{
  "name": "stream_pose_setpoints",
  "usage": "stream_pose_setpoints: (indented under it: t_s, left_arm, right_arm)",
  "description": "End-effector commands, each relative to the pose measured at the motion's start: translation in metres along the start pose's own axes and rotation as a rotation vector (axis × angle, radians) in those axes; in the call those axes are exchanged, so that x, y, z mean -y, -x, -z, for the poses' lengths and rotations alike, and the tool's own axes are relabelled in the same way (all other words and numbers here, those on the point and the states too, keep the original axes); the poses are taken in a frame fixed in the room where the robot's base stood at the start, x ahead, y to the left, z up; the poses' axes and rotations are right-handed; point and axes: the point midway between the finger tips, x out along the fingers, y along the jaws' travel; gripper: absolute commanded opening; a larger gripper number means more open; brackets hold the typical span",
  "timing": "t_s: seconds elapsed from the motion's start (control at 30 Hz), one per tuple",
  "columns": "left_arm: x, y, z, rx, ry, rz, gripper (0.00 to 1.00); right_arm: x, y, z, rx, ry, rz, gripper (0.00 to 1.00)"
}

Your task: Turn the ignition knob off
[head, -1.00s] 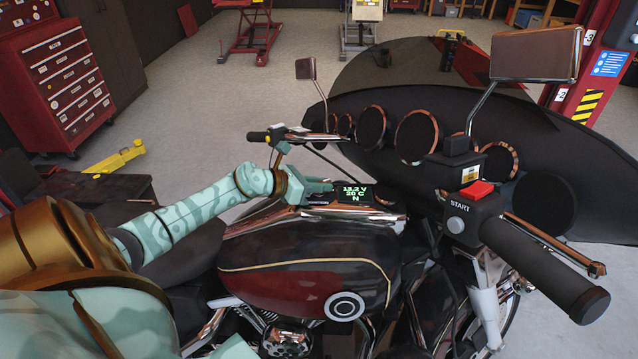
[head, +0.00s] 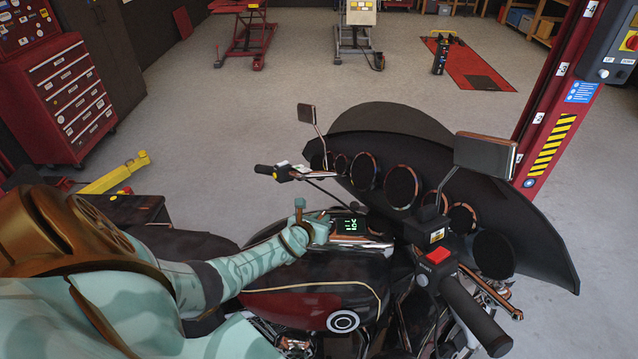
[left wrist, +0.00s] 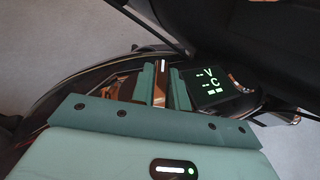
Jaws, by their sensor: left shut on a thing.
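My left gripper (head: 318,228) is on the motorcycle's dash, just left of the small display (head: 350,226). In the left wrist view, its two teal fingers (left wrist: 161,85) are shut on a narrow copper-coloured knob (left wrist: 160,92) with a pale line on its top, which I take to be the ignition knob. The fingers hide its sides and base. The lit display (left wrist: 208,86) beside it shows dashes before V and C in the left wrist view. In the head view its green characters are too small to read surely. My right gripper is not in view.
The handlebar has a grip with a red switch (head: 438,255) at near right and another grip (head: 272,171) at the far side. Mirrors and a dark fairing (head: 400,150) rise beyond the dash. The tank (head: 310,300) lies below my left arm. A red tool cabinet (head: 75,100) stands at left.

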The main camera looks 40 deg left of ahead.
Motion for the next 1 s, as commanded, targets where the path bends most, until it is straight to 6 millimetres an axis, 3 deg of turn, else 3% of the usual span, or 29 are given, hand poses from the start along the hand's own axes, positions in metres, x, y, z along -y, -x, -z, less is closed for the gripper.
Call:
stream_pose_setpoints:
  t_s: [0.03,0.2,0.6,1.0]
  left_arm:
    - [0.0017,0.0013,-0.0074,0.004,0.019,-0.040,0.00]
    - [0.0014,-0.0005,-0.0038,0.004,0.065,-0.174,0.00]
    - [0.0001,-0.0019,-0.0019,0.007,0.136,-0.378,0.00]
    - [0.0000,-0.0010,-0.0018,0.004,0.149,-0.423,0.00]
  right_arm:
    - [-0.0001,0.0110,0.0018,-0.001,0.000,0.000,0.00]
    - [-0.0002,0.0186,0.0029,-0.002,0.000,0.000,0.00]
    - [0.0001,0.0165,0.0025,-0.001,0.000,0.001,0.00]
    - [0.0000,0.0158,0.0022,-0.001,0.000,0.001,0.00]
